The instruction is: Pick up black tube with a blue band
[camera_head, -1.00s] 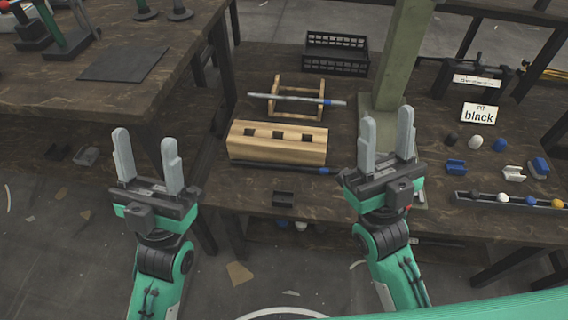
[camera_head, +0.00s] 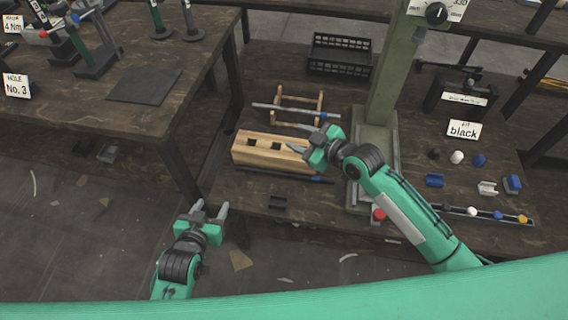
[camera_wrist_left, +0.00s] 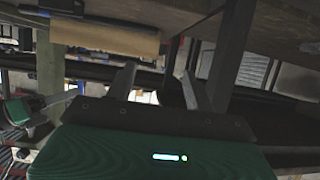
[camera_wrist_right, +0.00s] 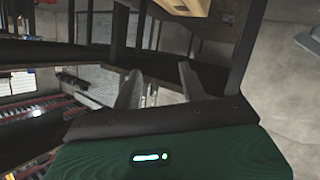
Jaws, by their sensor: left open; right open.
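The black tube with a blue band (camera_head: 280,175) lies on the low table along the front of a wooden block with square holes (camera_head: 240,158). Its blue part is near its right end. My right gripper (camera_head: 296,138) is open, its fingers pointing left above the block's right part, behind the tube. It looks empty in the right wrist view (camera_wrist_right: 158,82). My left gripper (camera_head: 211,206) is open and empty, in front of the table and left of the tube. The block also shows in the left wrist view (camera_wrist_left: 105,40).
A grey tube with a blue band (camera_head: 275,109) rests on a wooden rack (camera_head: 279,119) behind the block. A black crate (camera_head: 340,60) stands further back. A green post (camera_head: 385,90) rises right of the block.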

